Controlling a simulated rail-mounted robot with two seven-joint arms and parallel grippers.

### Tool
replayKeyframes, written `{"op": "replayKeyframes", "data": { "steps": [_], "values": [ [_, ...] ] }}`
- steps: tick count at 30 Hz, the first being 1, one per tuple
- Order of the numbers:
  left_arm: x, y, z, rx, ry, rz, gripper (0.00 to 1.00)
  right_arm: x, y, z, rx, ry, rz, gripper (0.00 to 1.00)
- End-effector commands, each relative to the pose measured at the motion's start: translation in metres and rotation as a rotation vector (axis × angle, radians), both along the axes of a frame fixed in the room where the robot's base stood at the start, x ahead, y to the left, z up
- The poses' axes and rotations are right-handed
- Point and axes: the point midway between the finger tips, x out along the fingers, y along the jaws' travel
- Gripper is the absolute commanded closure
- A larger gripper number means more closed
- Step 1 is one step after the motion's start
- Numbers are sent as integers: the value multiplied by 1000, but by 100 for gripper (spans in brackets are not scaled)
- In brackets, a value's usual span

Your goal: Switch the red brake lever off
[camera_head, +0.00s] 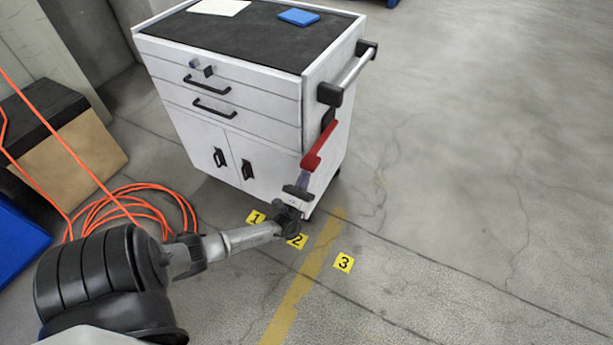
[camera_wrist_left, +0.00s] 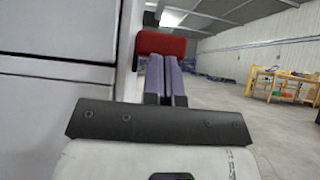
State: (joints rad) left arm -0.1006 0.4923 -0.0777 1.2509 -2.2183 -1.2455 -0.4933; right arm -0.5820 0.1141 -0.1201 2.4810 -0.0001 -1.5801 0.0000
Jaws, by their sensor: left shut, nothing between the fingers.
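The red brake lever (camera_head: 319,146) is on the right side of the white tool cart (camera_head: 232,97), near its front corner, and slants down toward the front. My left gripper (camera_head: 305,177) is shut and empty, its fingertips just below the lever's lower end in the head view. In the left wrist view the red lever (camera_wrist_left: 160,45) shows right beyond the shut fingertips (camera_wrist_left: 166,60). I cannot tell whether they touch it. The lever's mount is partly hidden in the wrist view. My right gripper is not in view.
The cart has a push handle (camera_head: 352,72) above the lever, and a blue item (camera_head: 299,17) on top. An orange cable (camera_head: 118,205) is coiled at left. The floor right of the cart is clear.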

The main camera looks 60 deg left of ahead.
Motion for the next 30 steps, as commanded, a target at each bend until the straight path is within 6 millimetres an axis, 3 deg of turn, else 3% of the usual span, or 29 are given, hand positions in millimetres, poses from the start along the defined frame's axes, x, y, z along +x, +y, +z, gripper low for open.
{"op": "replayKeyframes", "data": {
  "steps": [1,15,21,30],
  "values": [
    [0,0,17,2,-2,0,100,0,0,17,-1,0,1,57],
    [2,1,79,-144,208,0,100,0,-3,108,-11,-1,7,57],
    [5,3,92,-184,266,0,100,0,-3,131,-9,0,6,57],
    [8,5,100,-213,308,0,100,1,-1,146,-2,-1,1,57]
  ]
}}
